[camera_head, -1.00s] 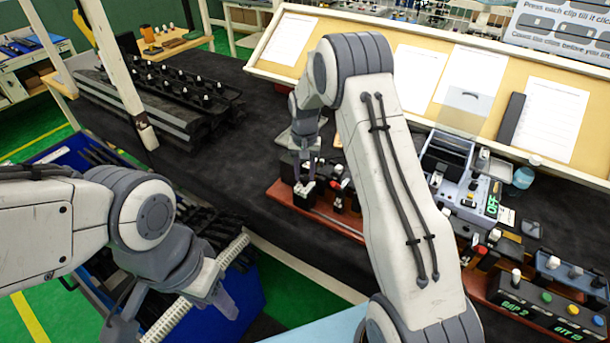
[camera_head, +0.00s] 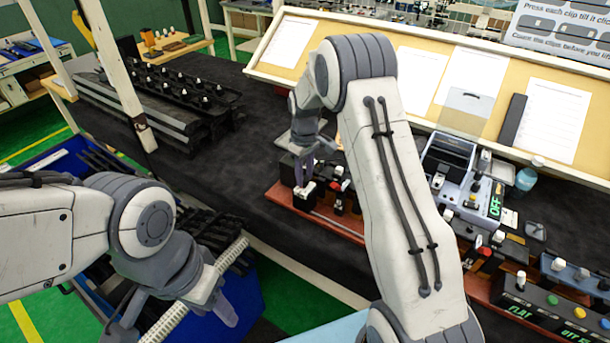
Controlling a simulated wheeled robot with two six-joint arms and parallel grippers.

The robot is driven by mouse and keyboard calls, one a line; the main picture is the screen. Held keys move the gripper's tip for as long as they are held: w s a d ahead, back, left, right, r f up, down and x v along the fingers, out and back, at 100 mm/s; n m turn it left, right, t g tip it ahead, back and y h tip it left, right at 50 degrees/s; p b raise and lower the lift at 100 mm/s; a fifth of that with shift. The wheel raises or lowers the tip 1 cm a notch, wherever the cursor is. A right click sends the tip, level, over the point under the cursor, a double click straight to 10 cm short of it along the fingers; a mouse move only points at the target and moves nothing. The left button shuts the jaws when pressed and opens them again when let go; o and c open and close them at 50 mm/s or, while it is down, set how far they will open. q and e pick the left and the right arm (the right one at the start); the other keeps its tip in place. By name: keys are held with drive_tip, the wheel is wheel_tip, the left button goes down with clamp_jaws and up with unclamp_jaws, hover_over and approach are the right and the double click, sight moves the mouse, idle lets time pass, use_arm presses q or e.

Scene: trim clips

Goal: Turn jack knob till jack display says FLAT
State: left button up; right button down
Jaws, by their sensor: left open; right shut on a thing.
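The jack display (camera_head: 520,312), on the dark box at the lower right, reads FLAT in green. My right gripper (camera_head: 302,184) points down at the left end of the red-brown board, shut on a small white-topped knob (camera_head: 304,191) that I take for the jack knob. The knob sits on a black block (camera_head: 303,204); the fingers hide part of it. My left gripper (camera_head: 215,312) is open and empty at the lower left, over the blue bin and far from the knob.
My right arm covers the middle of the red-brown board (camera_head: 325,222). A grey device with a green OFF readout (camera_head: 496,200) stands to its right. A blue bin (camera_head: 245,296) with dark parts is at the lower left. Black clip strips (camera_head: 185,85) lie at the back left.

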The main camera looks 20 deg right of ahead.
drive_tip(key=shift+w+r+n, duration=0.1)
drive_tip(key=shift+n, duration=0.95)
drive_tip(key=shift+w+r+n, duration=0.1)
drive_tip(key=shift+n, duration=0.95)
drive_tip(key=c, duration=0.6)
unclamp_jaws()
drive_tip(key=shift+o, duration=0.3)
drive_tip(key=shift+f, duration=0.1)
drive_tip(key=shift+s, duration=0.1)
wheel_tip(320, 180, up, 10)
drive_tip(key=b, duration=0.3)
drive_tip(key=shift+r, duration=0.25)
